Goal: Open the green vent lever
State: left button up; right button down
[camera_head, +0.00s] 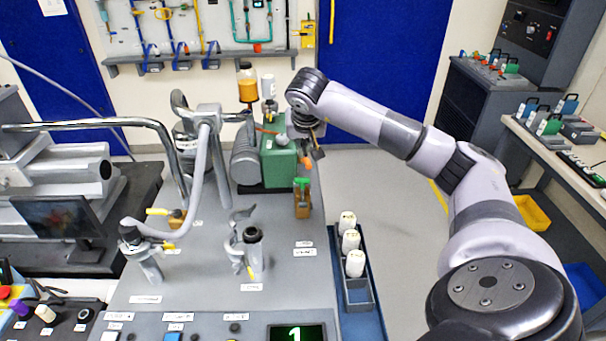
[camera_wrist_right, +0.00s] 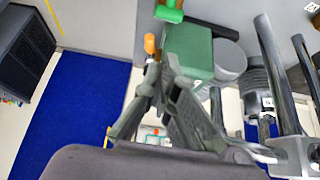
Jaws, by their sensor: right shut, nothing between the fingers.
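The green vent lever (camera_head: 302,182) sits on top of a small brass valve block (camera_head: 302,205) on the grey bench. In the right wrist view a green lever (camera_wrist_right: 168,12) shows at the top edge, partly cut off. My right gripper (camera_head: 316,153) points down beside the green pump box (camera_head: 279,162), behind and above the lever and apart from it. In the wrist view its fingers (camera_wrist_right: 160,65) are shut with nothing between them, close to an orange handle (camera_wrist_right: 150,44). My left gripper is not in view.
The orange handle (camera_head: 306,161) is beside my right fingers. Metal pipes (camera_head: 200,165) and clamps stand left of the valve. A blue-grey rack (camera_head: 358,295) with white-capped bottles lies to the right. The floor (camera_head: 375,190) beyond the bench's right edge is clear.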

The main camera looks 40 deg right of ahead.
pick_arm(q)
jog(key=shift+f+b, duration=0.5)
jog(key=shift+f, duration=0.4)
pick_arm(e)
jog(key=shift+d+f, duration=0.1)
jog(key=shift+f, duration=0.85)
pick_arm(q)
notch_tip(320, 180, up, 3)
jog(key=p, duration=0.2)
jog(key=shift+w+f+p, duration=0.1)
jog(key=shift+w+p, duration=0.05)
jog(key=shift+p, duration=0.25)
pick_arm(e)
jog(key=x, duration=1)
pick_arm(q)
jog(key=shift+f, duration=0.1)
pick_arm(e)
jog(key=shift+d+f, duration=0.1)
jog(key=shift+d, duration=0.05)
